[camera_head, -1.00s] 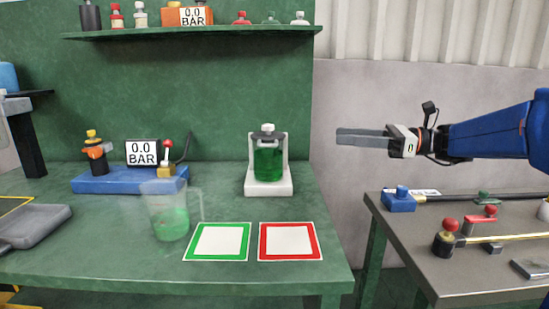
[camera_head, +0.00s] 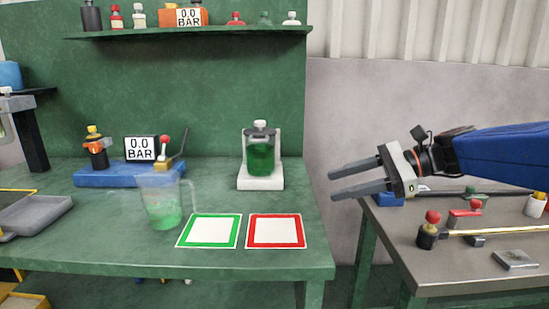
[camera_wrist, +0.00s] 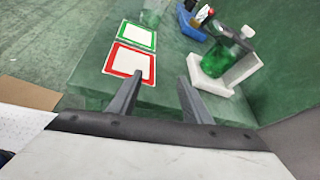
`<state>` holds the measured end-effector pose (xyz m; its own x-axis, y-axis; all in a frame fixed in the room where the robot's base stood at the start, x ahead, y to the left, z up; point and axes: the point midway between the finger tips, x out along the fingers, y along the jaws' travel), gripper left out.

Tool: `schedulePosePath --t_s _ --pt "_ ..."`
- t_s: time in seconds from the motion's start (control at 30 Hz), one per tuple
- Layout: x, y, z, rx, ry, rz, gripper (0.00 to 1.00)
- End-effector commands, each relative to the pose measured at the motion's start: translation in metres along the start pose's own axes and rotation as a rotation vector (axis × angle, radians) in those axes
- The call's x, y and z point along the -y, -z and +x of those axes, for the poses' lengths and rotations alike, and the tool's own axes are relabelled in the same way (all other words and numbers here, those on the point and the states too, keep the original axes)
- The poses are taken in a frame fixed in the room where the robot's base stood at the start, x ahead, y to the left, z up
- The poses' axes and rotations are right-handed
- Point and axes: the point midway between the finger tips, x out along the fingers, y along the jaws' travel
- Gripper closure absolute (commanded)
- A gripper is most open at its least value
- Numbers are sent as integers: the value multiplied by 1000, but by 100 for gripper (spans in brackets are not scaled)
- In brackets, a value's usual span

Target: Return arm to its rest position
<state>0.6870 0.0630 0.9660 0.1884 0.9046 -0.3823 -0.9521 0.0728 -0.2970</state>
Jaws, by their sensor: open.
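My gripper (camera_head: 357,182) is open and empty. In the head view it hangs in the air at the right, over the gap between the green bench and the grey table, with my blue arm reaching in from the right edge. In the wrist view its two fingers (camera_wrist: 155,95) stand apart with nothing between them. Beyond them show the red-framed square (camera_wrist: 130,62) and the bottle of green liquid (camera_wrist: 221,56) on its white stand.
The green bench (camera_head: 120,247) holds a beaker of green liquid (camera_head: 163,203), green-framed (camera_head: 210,231) and red-framed squares, and a blue pressure unit (camera_head: 100,178). The grey table (camera_head: 460,274) below my arm carries valves and a brass rod. A shelf (camera_head: 200,33) hangs on the back wall.

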Motion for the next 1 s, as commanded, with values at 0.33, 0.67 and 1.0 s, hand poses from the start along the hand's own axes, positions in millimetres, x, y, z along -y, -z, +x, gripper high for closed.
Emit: schedulePosePath --t_s 0.33,0.67,1.0 --pt "-128 73 6 -420 -226 -521 55" --pt "-212 149 -39 -763 -564 -1114 55" --pt "-238 186 -76 -932 -834 -1494 55"
